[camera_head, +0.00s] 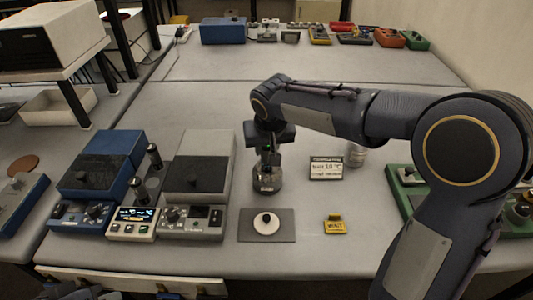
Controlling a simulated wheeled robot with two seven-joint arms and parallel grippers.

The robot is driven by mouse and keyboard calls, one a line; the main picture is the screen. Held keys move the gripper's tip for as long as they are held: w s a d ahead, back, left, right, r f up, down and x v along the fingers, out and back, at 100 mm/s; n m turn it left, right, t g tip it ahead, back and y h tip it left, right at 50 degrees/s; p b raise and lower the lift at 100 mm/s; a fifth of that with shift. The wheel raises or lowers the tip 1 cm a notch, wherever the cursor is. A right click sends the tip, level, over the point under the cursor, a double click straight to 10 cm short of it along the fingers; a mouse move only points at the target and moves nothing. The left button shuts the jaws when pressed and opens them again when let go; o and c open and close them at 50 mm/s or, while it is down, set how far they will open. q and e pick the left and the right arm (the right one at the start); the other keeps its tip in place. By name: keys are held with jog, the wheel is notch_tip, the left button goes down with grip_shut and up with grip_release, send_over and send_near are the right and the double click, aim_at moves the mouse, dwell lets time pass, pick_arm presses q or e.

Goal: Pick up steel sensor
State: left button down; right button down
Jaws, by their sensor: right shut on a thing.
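My right gripper (268,155) points down over a small glass jar (267,184) with a dark base and a label, in the middle of the near table. It is shut on a thin, upright thing at the jar's mouth, seemingly the steel sensor. The fingers hide most of it, and I cannot tell how far it reaches into the jar. A white round lid with a black knob (267,222) lies on a grey mat (286,236) in front of the jar.
A small display sign (326,168) and a metallic cylinder (356,155) stand right of the jar. A yellow tag block (334,225) lies in front. Blue (103,165) and grey (198,165) instruments stand left. A green tray (398,190) is partly behind my right arm.

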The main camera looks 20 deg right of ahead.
jog(key=s+a+r+b, duration=0.2)
jog(key=s+a+r, duration=0.1)
jog(key=s+r, duration=0.7)
jog(key=s, duration=0.3)
jog(key=shift+s+a, duration=0.2)
jog(key=shift+s, duration=0.1)
